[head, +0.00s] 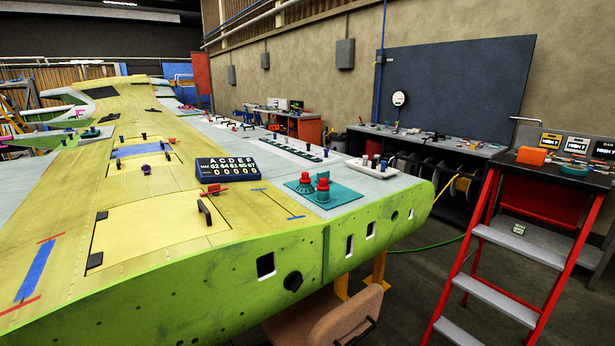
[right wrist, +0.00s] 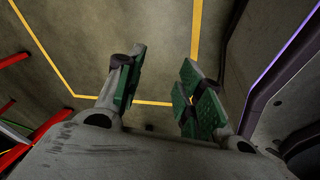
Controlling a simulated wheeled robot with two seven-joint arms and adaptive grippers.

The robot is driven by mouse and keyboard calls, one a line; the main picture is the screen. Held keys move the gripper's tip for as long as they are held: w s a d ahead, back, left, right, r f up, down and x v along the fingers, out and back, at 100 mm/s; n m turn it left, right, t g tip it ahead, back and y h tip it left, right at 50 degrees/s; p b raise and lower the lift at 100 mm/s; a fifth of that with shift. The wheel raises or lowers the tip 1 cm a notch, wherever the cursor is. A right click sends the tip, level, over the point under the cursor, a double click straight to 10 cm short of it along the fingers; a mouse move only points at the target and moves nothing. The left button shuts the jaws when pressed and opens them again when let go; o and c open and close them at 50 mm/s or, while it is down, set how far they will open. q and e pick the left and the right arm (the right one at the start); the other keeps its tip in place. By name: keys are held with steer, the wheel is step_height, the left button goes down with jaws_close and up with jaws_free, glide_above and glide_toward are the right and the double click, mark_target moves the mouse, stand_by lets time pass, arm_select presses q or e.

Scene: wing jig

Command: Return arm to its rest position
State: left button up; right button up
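My right gripper (right wrist: 160,95) shows in the right wrist view, with its green-padded fingers spread apart. Nothing is between the fingers; behind them lies grey floor with yellow lines. Neither of my grippers shows in the head view, and no arm of mine is seen over the wing there. The wing (head: 150,258), green at its edge and yellow-green on top, fills the left and middle of the head view. My left gripper is out of view.
A red stepladder (head: 483,235) with grey steps stands at the right, with an orange box (head: 531,156) on its top platform. A brown chair (head: 345,318) is below the wing's near edge. A dark board (head: 455,88) hangs behind a workbench.

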steer(key=s+a+g+p, duration=0.1)
steer(key=s+a, duration=0.1)
steer(key=s, duration=0.7)
steer(key=shift+s+a+f, duration=0.15)
steer(key=shift+s+a, duration=0.1)
steer(key=shift+a, duration=0.15)
stand_by(0.5)
